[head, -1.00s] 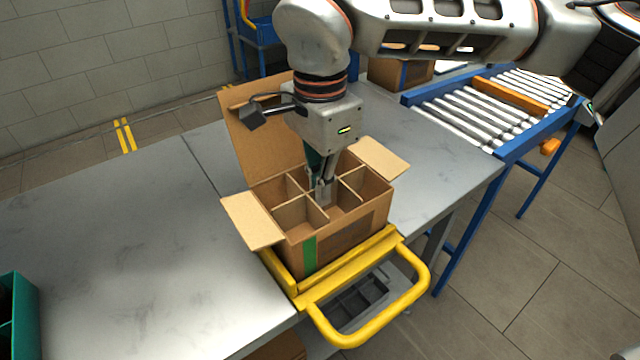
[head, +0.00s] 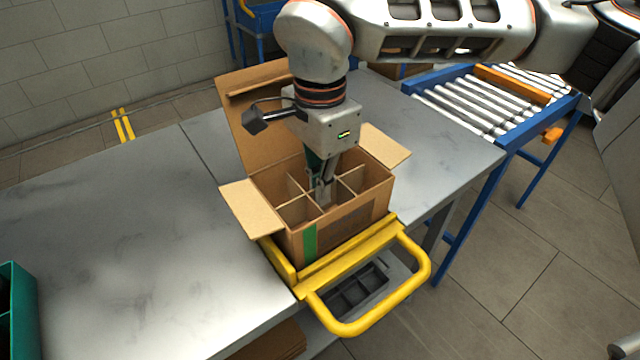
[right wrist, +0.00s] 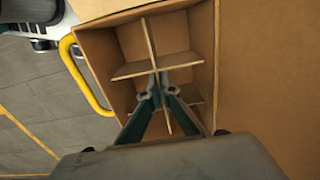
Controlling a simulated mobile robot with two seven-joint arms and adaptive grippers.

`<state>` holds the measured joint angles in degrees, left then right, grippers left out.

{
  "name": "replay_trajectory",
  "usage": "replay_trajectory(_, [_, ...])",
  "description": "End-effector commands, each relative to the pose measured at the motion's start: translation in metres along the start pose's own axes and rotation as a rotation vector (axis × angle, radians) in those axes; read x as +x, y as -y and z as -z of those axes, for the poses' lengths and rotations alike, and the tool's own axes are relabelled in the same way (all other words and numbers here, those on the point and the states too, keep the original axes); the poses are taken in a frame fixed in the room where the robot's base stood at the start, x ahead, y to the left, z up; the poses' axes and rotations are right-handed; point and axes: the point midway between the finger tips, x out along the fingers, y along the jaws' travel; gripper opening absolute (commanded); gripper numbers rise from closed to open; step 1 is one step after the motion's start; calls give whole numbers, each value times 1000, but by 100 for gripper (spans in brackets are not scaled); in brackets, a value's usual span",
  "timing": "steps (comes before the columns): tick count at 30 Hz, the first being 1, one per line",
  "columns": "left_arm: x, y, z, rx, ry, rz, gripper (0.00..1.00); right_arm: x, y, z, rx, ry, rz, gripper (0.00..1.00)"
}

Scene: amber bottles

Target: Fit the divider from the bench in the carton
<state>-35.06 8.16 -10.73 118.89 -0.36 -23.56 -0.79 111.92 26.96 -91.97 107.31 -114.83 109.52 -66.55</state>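The brown carton (head: 345,229) stands on the bench at its front edge, flaps open, with a green strip on its front corner. The cardboard divider (head: 298,211) is inside it, its crossed panels a little below the rim. My right gripper (head: 323,194) points down into the carton and is shut on the divider near its middle crossing. In the right wrist view the two fingertips (right wrist: 157,93) meet at the divider (right wrist: 146,69), within the carton walls (right wrist: 204,50). Whether the divider touches the carton floor is hidden. My left gripper is not in view.
A yellow holder with a handle (head: 420,285) fronts the carton. A dark compartmented tray (head: 355,292) lies below it. The grey bench (head: 130,235) is clear to the left, with a green crate (head: 25,310) at its edge. A roller conveyor (head: 470,105) stands behind right.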

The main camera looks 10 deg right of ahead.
Motion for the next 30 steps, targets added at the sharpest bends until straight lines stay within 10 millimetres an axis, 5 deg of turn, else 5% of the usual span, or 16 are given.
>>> replay_trajectory(27, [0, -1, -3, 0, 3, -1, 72, 17, 0, 0, 0, 1, -2, 0])
replay_trajectory(30, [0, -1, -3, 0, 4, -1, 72, 17, 0, 0, 0, 1, -2, 24])
